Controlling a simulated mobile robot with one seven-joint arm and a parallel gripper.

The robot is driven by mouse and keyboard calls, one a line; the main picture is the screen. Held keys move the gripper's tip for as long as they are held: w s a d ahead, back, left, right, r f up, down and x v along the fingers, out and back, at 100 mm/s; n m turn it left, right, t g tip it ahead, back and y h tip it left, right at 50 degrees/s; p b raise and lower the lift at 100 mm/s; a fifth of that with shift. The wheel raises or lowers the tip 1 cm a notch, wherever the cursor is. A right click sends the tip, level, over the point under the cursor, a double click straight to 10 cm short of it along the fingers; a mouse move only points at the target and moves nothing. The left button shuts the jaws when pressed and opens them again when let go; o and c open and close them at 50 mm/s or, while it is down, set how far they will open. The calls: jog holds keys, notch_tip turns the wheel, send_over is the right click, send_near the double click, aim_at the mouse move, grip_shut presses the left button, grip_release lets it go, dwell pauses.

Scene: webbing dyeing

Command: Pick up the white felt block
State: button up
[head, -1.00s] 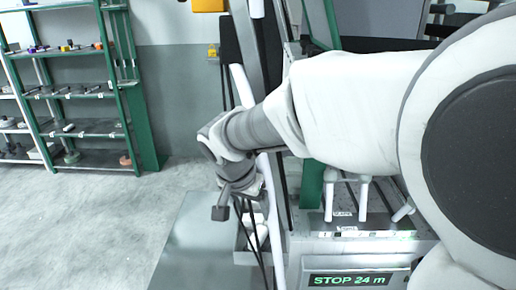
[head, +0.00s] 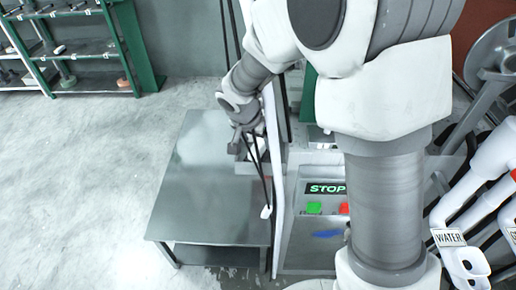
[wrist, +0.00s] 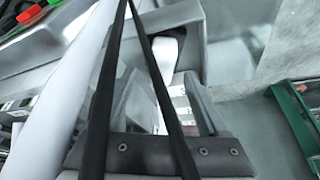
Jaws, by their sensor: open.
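A white piece, which may be the white felt block (wrist: 168,48), shows in the wrist view beyond my fingers, at a grey tray (wrist: 203,42). Black straps cross in front of it, and its lower end is hard to make out. In the head view my gripper (head: 243,143) points down over the tray beside the machine, and the arm and straps partly hide what lies there. In the wrist view my gripper (wrist: 165,112) is open. I see nothing clearly held.
Two black straps (wrist: 160,80) run close across my gripper. A white post (head: 270,140) stands just right of it. Green shelving (head: 135,45) stands back left.

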aim_at(258, 146)
jog(key=shift+x, duration=2.25)
jog(key=shift+w+a, duration=0.1)
jog(key=shift+w, duration=0.05)
grip_shut()
